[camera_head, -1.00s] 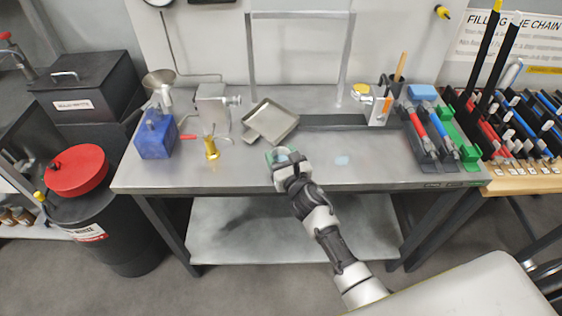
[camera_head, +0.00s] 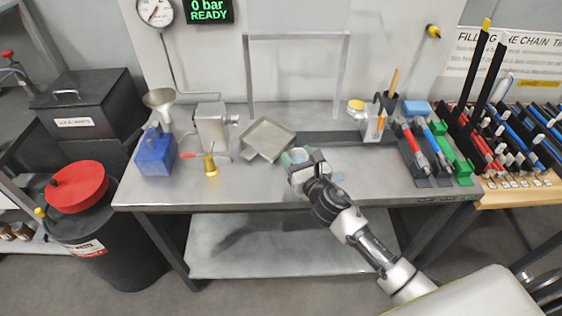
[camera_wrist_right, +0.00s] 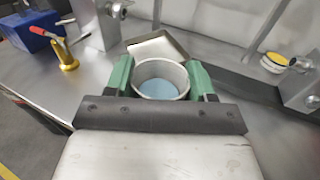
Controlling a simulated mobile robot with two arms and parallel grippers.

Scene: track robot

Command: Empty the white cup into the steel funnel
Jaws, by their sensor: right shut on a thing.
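The white cup (camera_wrist_right: 161,69) sits between the green fingers of my right gripper (camera_wrist_right: 160,80) in the right wrist view, with pale blue stuff inside it. In the head view the cup (camera_head: 298,155) shows at the tip of my right gripper (camera_head: 299,160), over the front middle of the bench. The gripper is shut on the cup, which looks upright. The steel funnel (camera_head: 159,98) stands at the back left of the bench, well left of the cup, behind a blue block-like container (camera_head: 155,152). My left gripper is not in view.
A metal box device (camera_head: 211,125), a brass piece with a red handle (camera_head: 210,165) and a shallow steel tray (camera_head: 268,139) lie between cup and funnel. A frame (camera_head: 298,37) rises behind. Tool holders (camera_head: 425,150) fill the bench's right end.

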